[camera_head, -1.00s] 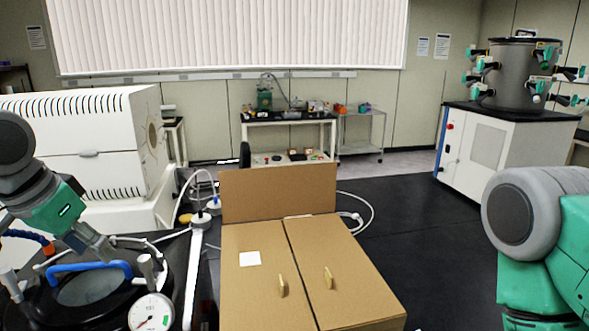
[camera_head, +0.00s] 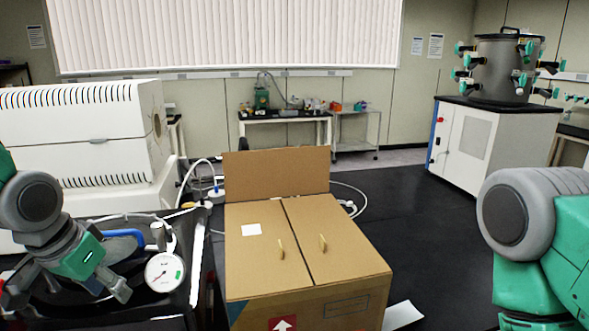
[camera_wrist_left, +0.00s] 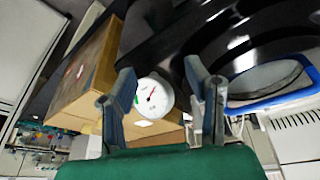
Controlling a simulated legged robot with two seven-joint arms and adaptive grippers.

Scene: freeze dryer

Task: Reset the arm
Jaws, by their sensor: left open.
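My left gripper (camera_head: 120,291) hangs over the lower left of the head view, its fingers pointing down and right, just left of a round white gauge (camera_head: 165,272). In the left wrist view my left gripper (camera_wrist_left: 167,85) has its two fingers wide apart. The gauge (camera_wrist_left: 152,97) shows between them, and nothing is held. A blue handle (camera_head: 125,235) is partly hidden behind my left wrist; it also shows in the wrist view (camera_wrist_left: 285,98), right of the fingers. My right arm (camera_head: 535,240) is at the right edge; its gripper is out of view.
A cardboard box (camera_head: 300,256) with two small knobs stands in the middle. A white machine (camera_head: 85,140) is at the left. A white cabinet (camera_head: 485,142) carrying a grey drum (camera_head: 505,70) stands back right. The dark floor between is mostly clear.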

